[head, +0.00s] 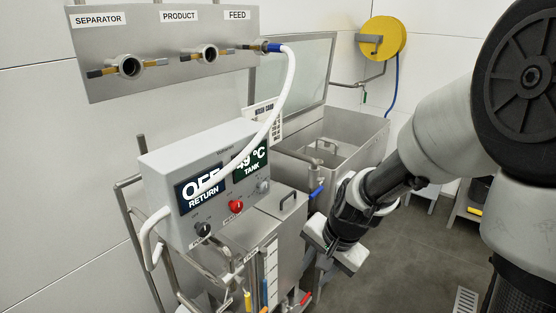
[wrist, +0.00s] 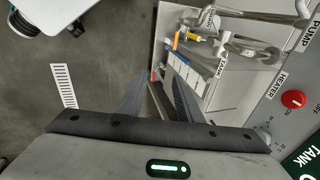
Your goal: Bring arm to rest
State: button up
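My arm (head: 440,130) reaches in from the right in the head view, bent downward at the wrist. My gripper (head: 322,268) hangs in front of the steel tank unit, right of the control box (head: 205,180). In the wrist view my gripper (wrist: 160,75) shows two dark fingers apart, with nothing seen held between them. The fingers point toward the side of the steel unit and its level scale (wrist: 188,72). I cannot tell how close the fingertips are to the unit.
The control box reads "OFF RETURN" and "49 °C TANK", with a red knob (head: 236,206). A white hose (head: 287,85) runs from the FEED port. An open steel tank (head: 345,135) stands behind. Valve handles (head: 304,297) stick out near my gripper.

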jog(key=s+r+n+t+h, duration=0.15)
jog(key=s+r+n, duration=0.3)
jog(key=r, duration=0.85)
jog(key=s+d+r+n+t, duration=0.1)
jog(key=s+d+r+n, duration=0.1)
jog(key=s, duration=0.3)
jog(key=s+d+r+n+t, duration=0.1)
jog(key=s+d+r+n, duration=0.15)
jog(key=s, duration=0.35)
notch_tip(320, 180, up, 14)
jog(key=m+p, duration=0.1)
jog(key=p, duration=1.2)
jog(key=shift+w+g+h, duration=0.25)
jog(key=shift+g+h, duration=0.1)
